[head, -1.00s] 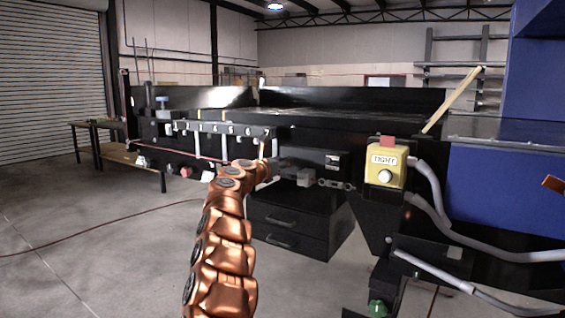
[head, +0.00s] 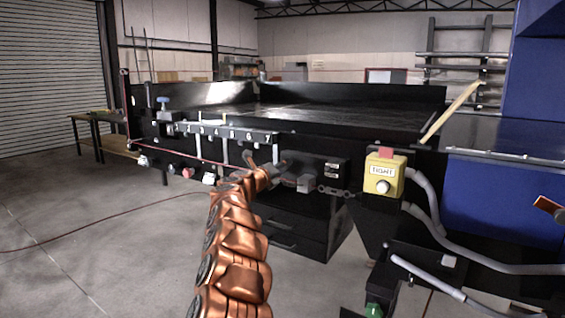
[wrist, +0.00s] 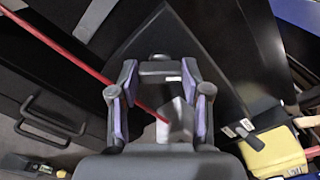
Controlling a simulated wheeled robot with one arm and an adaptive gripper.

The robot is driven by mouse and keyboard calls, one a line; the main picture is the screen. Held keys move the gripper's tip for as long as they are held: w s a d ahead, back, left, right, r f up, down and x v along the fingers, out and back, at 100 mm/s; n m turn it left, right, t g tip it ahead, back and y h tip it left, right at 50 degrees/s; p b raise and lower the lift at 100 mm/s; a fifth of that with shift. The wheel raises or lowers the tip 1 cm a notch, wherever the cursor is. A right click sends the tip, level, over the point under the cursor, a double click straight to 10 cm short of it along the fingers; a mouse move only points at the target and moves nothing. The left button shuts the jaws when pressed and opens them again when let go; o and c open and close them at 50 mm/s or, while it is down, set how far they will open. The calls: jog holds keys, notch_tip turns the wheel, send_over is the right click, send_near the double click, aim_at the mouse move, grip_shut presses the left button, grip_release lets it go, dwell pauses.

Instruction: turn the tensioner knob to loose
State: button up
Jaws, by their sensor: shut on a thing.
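My gripper (head: 275,168) is at the front of the black machine, below the numbered rail. In the wrist view its two purple-padded fingers (wrist: 160,85) are shut on a dark grey knob-like piece (wrist: 160,68), which I take to be the tensioner knob. The knob is hard to make out in the head view, where the gripper covers it. A light grey block (wrist: 178,122) shows between the fingers, behind the knob. A yellow box (head: 383,173) labelled TIGHT, with a round white button and a red top, is mounted to the right of my gripper.
The numbered rail (head: 225,134) runs just above and left of my gripper. Grey conduits (head: 470,243) curve from the yellow box to the right. Black drawers (wrist: 45,120) are below. A red rod (wrist: 75,58) crosses the wrist view. Open floor lies to the left.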

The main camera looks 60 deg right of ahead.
jog(key=shift+w+n+p, duration=0.1)
jog(key=shift+n+p, duration=3.2)
jog(key=shift+n, duration=1)
jog(key=o, duration=1.2)
jog(key=shift+f, duration=0.1)
jog(key=shift+c, duration=0.2)
jog(key=shift+a, duration=0.1)
jog(key=a, duration=1.2)
jog(key=shift+s, duration=0.3)
jog(key=shift+d, duration=0.1)
